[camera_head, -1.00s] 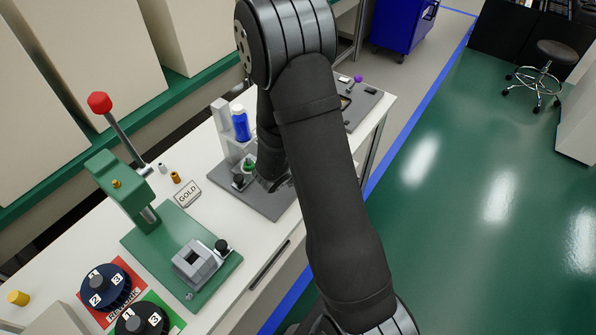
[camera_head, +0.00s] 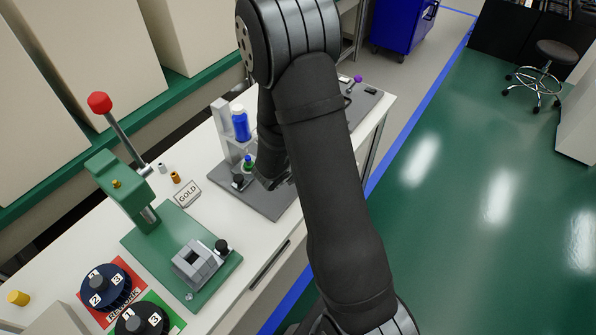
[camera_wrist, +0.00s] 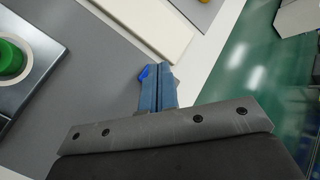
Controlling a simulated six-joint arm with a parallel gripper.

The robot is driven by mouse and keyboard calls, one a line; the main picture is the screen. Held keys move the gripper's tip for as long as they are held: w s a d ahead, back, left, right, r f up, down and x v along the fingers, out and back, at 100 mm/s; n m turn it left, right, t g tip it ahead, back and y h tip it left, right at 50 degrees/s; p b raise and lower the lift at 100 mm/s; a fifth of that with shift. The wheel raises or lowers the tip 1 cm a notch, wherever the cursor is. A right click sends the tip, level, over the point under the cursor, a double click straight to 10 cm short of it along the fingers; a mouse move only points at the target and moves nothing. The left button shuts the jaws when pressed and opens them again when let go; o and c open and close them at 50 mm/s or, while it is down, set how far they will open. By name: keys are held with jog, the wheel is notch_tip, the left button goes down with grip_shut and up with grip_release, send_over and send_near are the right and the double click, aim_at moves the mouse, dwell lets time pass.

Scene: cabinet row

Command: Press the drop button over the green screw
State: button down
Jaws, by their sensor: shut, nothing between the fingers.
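A grey station plate (camera_head: 228,199) on the bench carries a light upright stand, a blue bottle (camera_head: 240,124), a small green piece (camera_head: 249,161) and a black knob (camera_head: 238,181). I cannot make out a drop button or the green screw for certain. In the wrist view a round green top (camera_wrist: 9,58) sits at the left edge, cut off by the frame. My gripper (camera_wrist: 156,72) is shut and empty, over the grey plate and apart from the green top. In the head view my gripper (camera_head: 283,183) is partly hidden by my arm, right of the green piece.
A green press (camera_head: 125,190) with a red-knobbed lever stands left of the plate. Dark numbered dials (camera_head: 105,288) are at the front left. My arm hides part of the bench.

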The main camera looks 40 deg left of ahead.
jog(key=shift+r, duration=0.15)
jog(key=shift+r, duration=2.5)
dwell(0.9)
notch_tip(320, 180, up, 4)
jog(key=shift+f, duration=0.1)
jog(key=shift+f, duration=0.1)
dwell(0.4)
jog(key=shift+f, duration=4.3)
jog(key=shift+f, duration=0.1)
jog(key=shift+f, duration=0.35)
